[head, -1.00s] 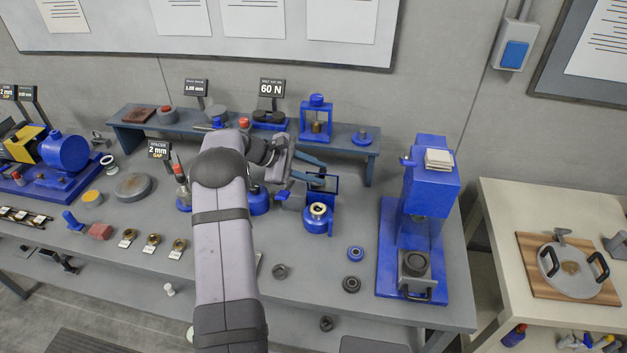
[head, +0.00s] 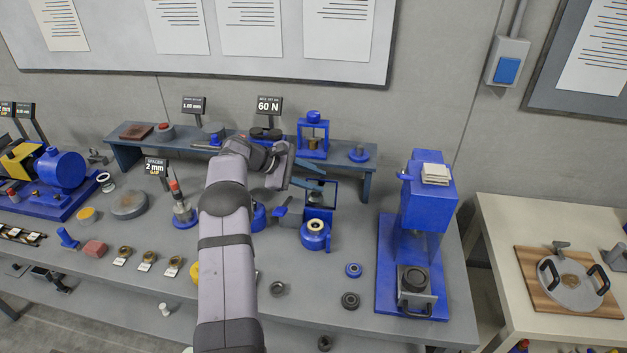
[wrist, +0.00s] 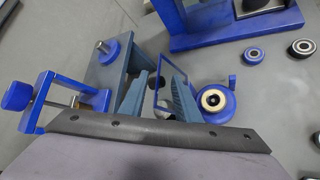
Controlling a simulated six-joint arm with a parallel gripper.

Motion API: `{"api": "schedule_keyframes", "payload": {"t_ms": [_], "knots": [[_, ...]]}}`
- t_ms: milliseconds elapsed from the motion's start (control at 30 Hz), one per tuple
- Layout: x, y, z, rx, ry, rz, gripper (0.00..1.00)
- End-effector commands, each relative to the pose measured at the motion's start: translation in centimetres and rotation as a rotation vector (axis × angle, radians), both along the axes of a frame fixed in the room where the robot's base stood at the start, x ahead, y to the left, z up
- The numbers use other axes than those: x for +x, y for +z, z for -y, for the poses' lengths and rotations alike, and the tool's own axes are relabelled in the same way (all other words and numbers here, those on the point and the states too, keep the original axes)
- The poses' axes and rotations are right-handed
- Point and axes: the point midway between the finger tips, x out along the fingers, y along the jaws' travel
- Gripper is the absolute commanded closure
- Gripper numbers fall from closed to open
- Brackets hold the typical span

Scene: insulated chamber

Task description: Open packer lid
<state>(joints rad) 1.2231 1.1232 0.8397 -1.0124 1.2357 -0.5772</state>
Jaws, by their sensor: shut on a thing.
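The packer appears to be a blue round pot (head: 315,240) with a cream ring on top, right of centre on the bench. It also shows in the wrist view (wrist: 226,112). A thin blue square frame (head: 336,192), which looks like its lid, stands steeply raised behind the pot. My gripper (head: 320,177) is beside this frame, behind the pot. In the wrist view, my two blue-grey fingers (wrist: 166,80) stand either side of the frame's edge (wrist: 154,92), shut on it. The exact contact is partly hidden by the fingers.
A raised blue-grey shelf (head: 348,157) with small fixtures runs close behind my gripper. A tall blue press (head: 428,195) stands to the right. Two bearing rings (head: 353,270) (head: 350,300) lie in front. The bench between pot and press is mostly clear.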

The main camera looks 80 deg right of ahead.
Motion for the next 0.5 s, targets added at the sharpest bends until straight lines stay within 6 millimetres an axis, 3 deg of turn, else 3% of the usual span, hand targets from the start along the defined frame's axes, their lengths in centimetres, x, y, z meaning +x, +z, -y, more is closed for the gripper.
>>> {"api": "schedule_keyframes", "payload": {"t_ms": [167,200,500], "knots": [[-0.21,-0.27,0.54,-0.011,0.012,0.003,1.00],[-0.21,-0.28,0.53,-0.012,0.012,0.003,0.63],[-0.09,-0.31,0.50,-0.011,0.013,0.005,0.62]]}}
